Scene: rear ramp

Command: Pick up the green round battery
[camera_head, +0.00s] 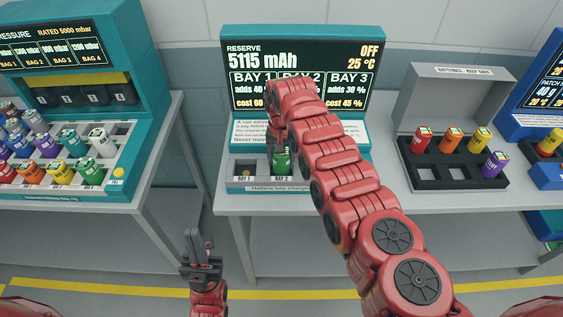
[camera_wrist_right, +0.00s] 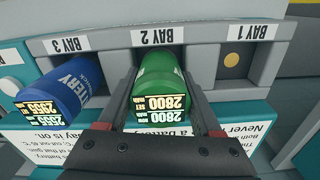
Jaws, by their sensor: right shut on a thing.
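The green round battery (camera_head: 282,161) stands in the bay marked BAY 2 of the charging station (camera_head: 240,188). In the right wrist view the green battery (camera_wrist_right: 162,80) sits between the two fingers of my right gripper (camera_wrist_right: 160,92), with a finger against each side. Its label reads 2800. My right gripper is shut on it, and the battery's lower end is still inside the bay. In the head view my right arm hides part of the station. My left gripper (camera_head: 200,248) hangs empty, low in front of the station; its finger gap is unclear.
A blue battery (camera_wrist_right: 74,88) sits in BAY 3, beside the green one. BAY 1 (camera_wrist_right: 232,60) is empty. A grey case (camera_head: 447,165) with several batteries stands right. A teal rack (camera_head: 130,165) of batteries stands left. The floor between the tables is clear.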

